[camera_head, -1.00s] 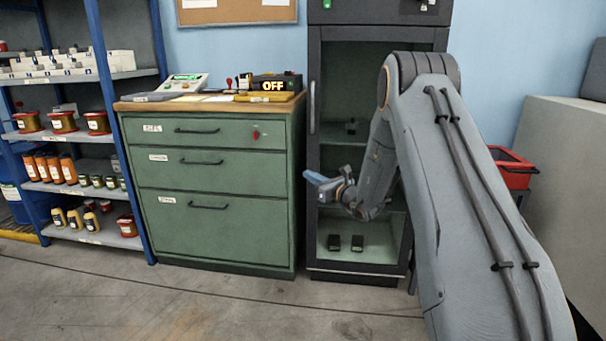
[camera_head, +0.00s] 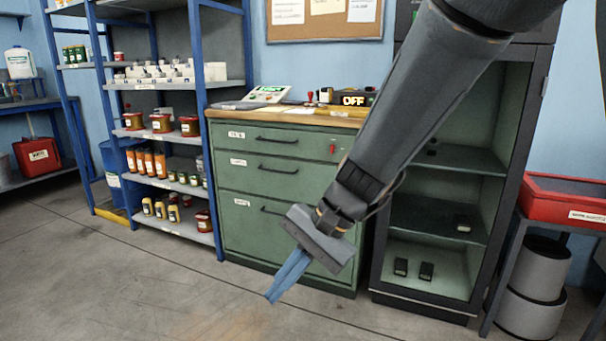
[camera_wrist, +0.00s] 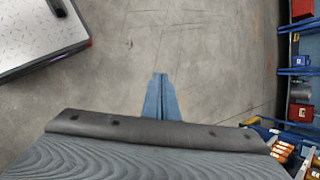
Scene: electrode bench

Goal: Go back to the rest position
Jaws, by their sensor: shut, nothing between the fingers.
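My gripper (camera_head: 287,277) hangs in front of the green drawer cabinet (camera_head: 262,206), pointing down and to the left over open floor. Its blue fingers are together with nothing between them. In the wrist view the closed fingers (camera_wrist: 160,97) point out over bare grey concrete and touch nothing. My arm comes down from the upper right of the head view and hides part of the cabinet's right side and of the dark glass-fronted cabinet (camera_head: 480,160).
A blue-framed shelf (camera_head: 165,85) with jars and bottles stands left of the drawers. A red bin (camera_head: 565,200) on a stand is at the right. In the wrist view a pale-topped, dark-edged surface (camera_wrist: 35,35) is at upper left. The floor in front is clear.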

